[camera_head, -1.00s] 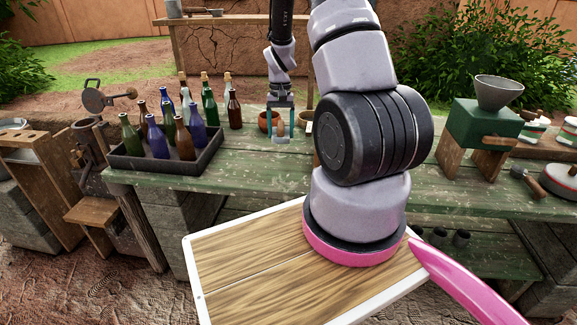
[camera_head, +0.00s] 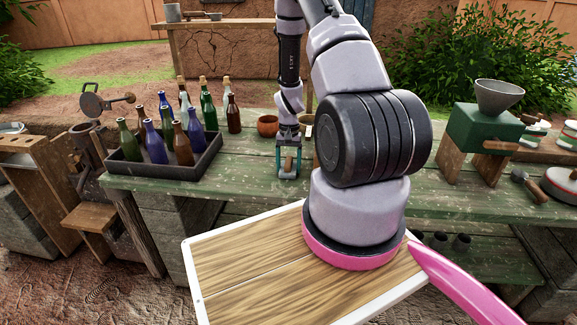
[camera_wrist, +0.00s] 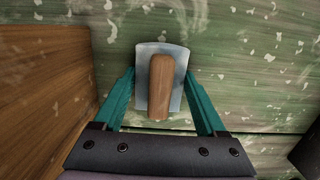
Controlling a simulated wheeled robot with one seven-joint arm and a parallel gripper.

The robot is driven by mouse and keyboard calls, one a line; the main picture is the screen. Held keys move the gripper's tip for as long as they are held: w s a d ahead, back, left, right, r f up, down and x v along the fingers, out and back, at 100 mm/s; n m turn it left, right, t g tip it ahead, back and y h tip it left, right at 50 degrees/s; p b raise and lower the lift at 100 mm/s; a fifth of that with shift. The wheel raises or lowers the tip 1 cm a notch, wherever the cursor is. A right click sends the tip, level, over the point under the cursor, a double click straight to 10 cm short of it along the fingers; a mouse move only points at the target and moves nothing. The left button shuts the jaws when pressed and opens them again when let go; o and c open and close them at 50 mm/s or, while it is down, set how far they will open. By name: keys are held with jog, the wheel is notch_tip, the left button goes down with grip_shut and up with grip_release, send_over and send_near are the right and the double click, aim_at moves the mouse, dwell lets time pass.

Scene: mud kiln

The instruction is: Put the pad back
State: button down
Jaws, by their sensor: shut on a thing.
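The pad (camera_wrist: 175,90) is a small grey plate with a rounded brown wooden handle on top. My gripper (camera_wrist: 160,75) is shut on it, with one teal finger at each side of the plate. In the head view my gripper (camera_head: 288,168) hangs low over the front part of the green table, and the pad's brown handle (camera_head: 289,163) shows between the fingers. I cannot tell whether the pad's underside touches the table. My own arm hides part of the table to the right.
A dark tray (camera_head: 165,172) of several bottles stands left on the worn green table (camera_head: 240,180). A clay pot (camera_head: 267,125) is behind my gripper. A green grinder (camera_head: 484,128) stands right. A brown wooden surface (camera_wrist: 45,90) is close at left in the wrist view.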

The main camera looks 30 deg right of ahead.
grip_release()
jog(key=shift+f, duration=0.1)
notch_tip(320, 180, up, 12)
jog(key=w, duration=0.1)
notch_tip(320, 180, up, 13)
jog(key=t, duration=0.2)
send_over(289, 158)
jog(key=a, duration=0.4)
jog(key=s+a+r+n+t, duration=0.1)
jog(key=s+a+r, duration=0.1)
jog(key=r, duration=0.4)
jog(key=s+a+r+t, duration=0.1)
jog(key=s+a+r, duration=0.15)
jog(key=r, duration=0.25)
jog(key=s+a+r+t, duration=0.2)
jog(key=s+r, duration=0.4)
jog(key=s, duration=0.2)
jog(key=s+a+r+n+t+y, duration=0.1)
jog(key=s+a+r+t, duration=0.1)
jog(key=s+r, duration=0.5)
jog(key=shift+s+a+r+n, duration=0.3)
jog(key=shift+s+a, duration=0.4)
jog(key=shift+a, duration=0.15)
